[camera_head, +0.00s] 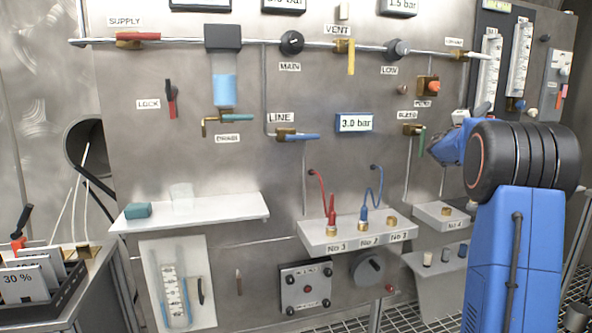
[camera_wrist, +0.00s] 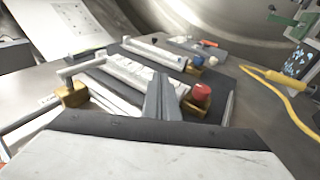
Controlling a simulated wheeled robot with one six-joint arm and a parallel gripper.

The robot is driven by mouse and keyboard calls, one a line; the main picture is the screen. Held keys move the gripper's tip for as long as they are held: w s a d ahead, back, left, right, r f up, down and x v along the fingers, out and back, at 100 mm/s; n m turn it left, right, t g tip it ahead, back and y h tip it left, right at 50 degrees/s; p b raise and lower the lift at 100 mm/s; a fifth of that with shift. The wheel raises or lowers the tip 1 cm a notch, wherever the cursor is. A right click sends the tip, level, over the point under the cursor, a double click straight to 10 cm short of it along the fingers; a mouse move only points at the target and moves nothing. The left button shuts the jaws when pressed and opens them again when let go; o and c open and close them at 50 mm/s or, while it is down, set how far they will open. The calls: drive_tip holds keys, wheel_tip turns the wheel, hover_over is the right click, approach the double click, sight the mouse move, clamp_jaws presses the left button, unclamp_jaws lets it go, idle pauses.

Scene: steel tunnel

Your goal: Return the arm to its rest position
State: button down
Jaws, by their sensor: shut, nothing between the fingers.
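My blue arm (camera_head: 515,250) rises at the right of the head view, with a thick black joint (camera_head: 525,160) at its top. A blue arm part (camera_head: 450,145) beyond the joint points left, in front of the steel panel. My gripper's fingertips are not clear in the head view. In the wrist view my gripper (camera_wrist: 163,90) shows as two grey fingers pressed together, with nothing held. Behind the fingers is a dark board with white tubes (camera_wrist: 125,75), brass fittings and a red knob (camera_wrist: 200,93). I cannot tell whether the fingers touch it.
A panel (camera_head: 300,90) carries pipes, valves and gauges. A white shelf (camera_head: 190,212) holds a teal block (camera_head: 138,210). A white ledge (camera_head: 350,236) bears red and blue leads. A dark tray (camera_head: 45,290) stands at left. A yellow cable (camera_wrist: 285,85) lies right in the wrist view.

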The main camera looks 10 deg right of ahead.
drive_tip(key=s+a+f+m+y, duration=0.1)
drive_tip(key=s+a+f+y, duration=0.6)
drive_tip(key=s+a+f, duration=0.7)
drive_tip(key=s+a+f+m+g+y, duration=0.1)
drive_tip(key=s+a+f+m+y, duration=0.1)
drive_tip(key=s+a+f+y, duration=0.6)
drive_tip(key=s+a+f+m+g+y, duration=0.1)
drive_tip(key=s+a+f+y, duration=0.7)
drive_tip(key=s+a+f, duration=1.2)
drive_tip(key=s+a, duration=0.2)
drive_tip(key=a, duration=1.1)
drive_tip(key=shift+s+m, duration=0.25)
drive_tip(key=shift+m, duration=0.15)
